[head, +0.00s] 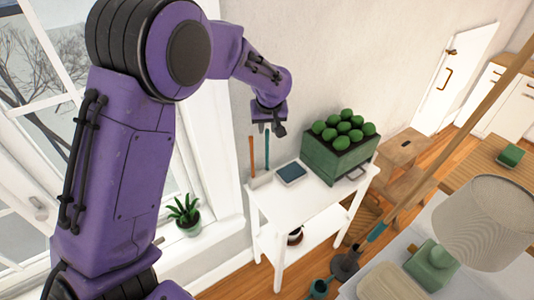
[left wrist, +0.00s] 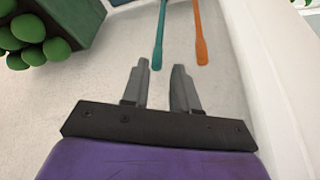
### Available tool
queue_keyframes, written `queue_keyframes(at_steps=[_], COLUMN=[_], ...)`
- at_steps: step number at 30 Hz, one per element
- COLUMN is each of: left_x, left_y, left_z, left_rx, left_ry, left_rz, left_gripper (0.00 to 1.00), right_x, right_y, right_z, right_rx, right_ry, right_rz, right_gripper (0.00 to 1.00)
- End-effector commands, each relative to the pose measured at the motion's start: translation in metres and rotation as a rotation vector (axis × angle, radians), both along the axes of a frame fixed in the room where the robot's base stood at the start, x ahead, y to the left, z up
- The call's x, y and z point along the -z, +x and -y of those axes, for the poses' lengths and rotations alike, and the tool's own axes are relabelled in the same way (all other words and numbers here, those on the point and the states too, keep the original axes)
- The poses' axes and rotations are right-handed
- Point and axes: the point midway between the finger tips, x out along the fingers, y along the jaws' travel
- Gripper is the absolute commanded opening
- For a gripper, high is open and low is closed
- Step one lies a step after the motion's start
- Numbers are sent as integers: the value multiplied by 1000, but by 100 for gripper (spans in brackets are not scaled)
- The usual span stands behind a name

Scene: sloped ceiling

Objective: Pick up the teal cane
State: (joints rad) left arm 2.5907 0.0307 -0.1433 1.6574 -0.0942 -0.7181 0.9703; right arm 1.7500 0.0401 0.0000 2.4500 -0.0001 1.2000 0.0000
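The teal cane (head: 267,149) stands upright at the back of the white side table, close to the wall. In the left wrist view the teal cane (left wrist: 160,38) runs from the top edge down to a wider end, just beyond my fingertips. An orange stick (head: 252,156) stands beside it; it also shows in the left wrist view (left wrist: 199,35). My left gripper (head: 270,128) is above the table near the cane's top. In the left wrist view the left gripper (left wrist: 161,66) has its two fingers apart with nothing between them. My right gripper is not visible.
The white side table (head: 312,202) also holds a dark blue flat object (head: 291,173) and a green crate (head: 340,161) of round green fruits. A window and potted plant (head: 185,214) are at left. A wooden stool (head: 402,148) and lampshade (head: 487,222) are at right.

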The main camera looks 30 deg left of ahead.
Motion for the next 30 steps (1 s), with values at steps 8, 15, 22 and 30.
queue_keyframes(at_steps=[8,15,22,30], left_x=[38,75,82,81], left_y=[13,27,29,29], left_z=[-10,-21,-22,-22], left_rx=[0,2,3,3], left_ry=[-3,-1,-1,0], left_rz=[-3,-1,1,1], left_gripper=[28,28,28,0], right_x=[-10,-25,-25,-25], right_y=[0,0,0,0], right_z=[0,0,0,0], right_rx=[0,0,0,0], right_ry=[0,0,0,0], right_rz=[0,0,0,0], right_gripper=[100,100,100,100])
